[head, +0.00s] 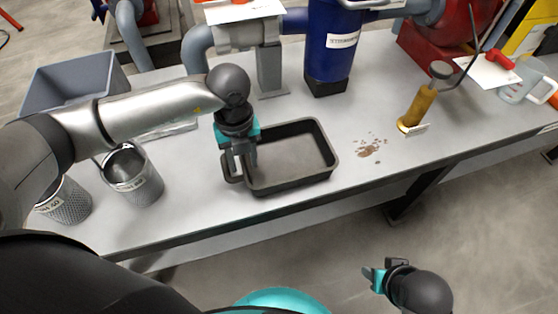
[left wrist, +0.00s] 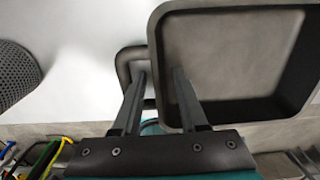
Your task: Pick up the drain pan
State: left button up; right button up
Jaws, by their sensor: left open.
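The drain pan (head: 292,157) is a dark grey rectangular tray with a loop handle on its left side, lying flat on the light grey table. My left gripper (head: 238,168) is open at the pan's left side, pointing down by the handle. In the left wrist view, the fingers (left wrist: 158,85) stand apart, with the pan's left wall (left wrist: 166,60) between them or just below; contact cannot be told. The pan handle (left wrist: 124,68) shows left of the fingers. My right gripper (head: 376,278) is away from the table at the lower right, and its jaw state is unclear.
Perforated metal baskets (head: 132,175) and a grey bin (head: 72,82) stand left of the pan. A blue filter housing (head: 330,45) stands behind it. Brown spill spots (head: 369,148) and a brass-coloured handled tool (head: 417,108) are to the right. The table front is clear.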

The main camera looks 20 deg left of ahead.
pick_arm(q)
grip_shut()
dwell(0.4)
dwell(1.1)
